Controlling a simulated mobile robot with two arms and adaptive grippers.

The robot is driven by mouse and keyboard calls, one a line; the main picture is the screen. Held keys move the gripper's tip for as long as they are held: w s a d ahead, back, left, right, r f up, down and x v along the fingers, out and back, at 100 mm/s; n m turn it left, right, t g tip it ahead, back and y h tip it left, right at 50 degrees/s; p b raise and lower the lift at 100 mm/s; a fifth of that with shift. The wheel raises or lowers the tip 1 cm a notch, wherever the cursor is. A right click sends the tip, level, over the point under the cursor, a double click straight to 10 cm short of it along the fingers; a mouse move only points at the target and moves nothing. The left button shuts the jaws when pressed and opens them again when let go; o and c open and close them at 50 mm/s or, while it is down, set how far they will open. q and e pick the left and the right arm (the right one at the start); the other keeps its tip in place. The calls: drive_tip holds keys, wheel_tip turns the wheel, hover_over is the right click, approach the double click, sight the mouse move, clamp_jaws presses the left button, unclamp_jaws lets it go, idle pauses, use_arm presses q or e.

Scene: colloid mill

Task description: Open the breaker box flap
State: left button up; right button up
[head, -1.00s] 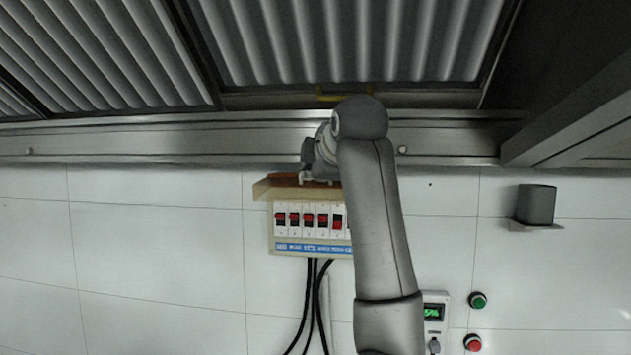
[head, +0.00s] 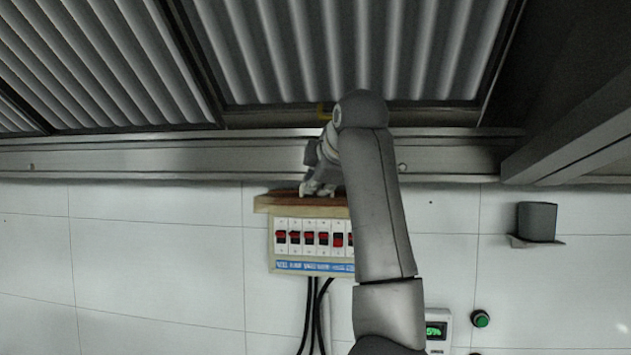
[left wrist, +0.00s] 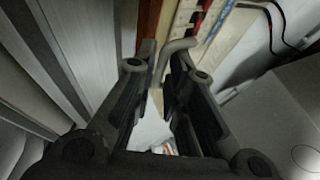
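The breaker box (head: 283,262) is on the white wall in the head view, with a row of red switches above a blue label strip. Its flap (head: 275,203) stands out from the top edge, raised clear of the switches, brown on its upper face. My left gripper (head: 319,190) is at the flap's top, with my forearm covering the box's right end. In the left wrist view my left gripper (left wrist: 165,52) has its fingers apart, with a bent grey handle (left wrist: 164,60) by the tips. Contact is unclear. My right gripper is out of view.
A metal ledge (head: 130,158) and corrugated panels (head: 350,50) lie above the box. Black cables (head: 310,310) hang below it. To the right are a grey block on a small shelf (head: 537,222), a display unit (head: 436,330) and a green button (head: 480,319).

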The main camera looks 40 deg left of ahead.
use_arm(q)
drive_tip(key=shift+o, duration=1.1)
drive_tip(key=shift+w+f, duration=0.1)
drive_tip(key=shift+w, duration=0.05)
drive_tip(key=v, duration=1.2)
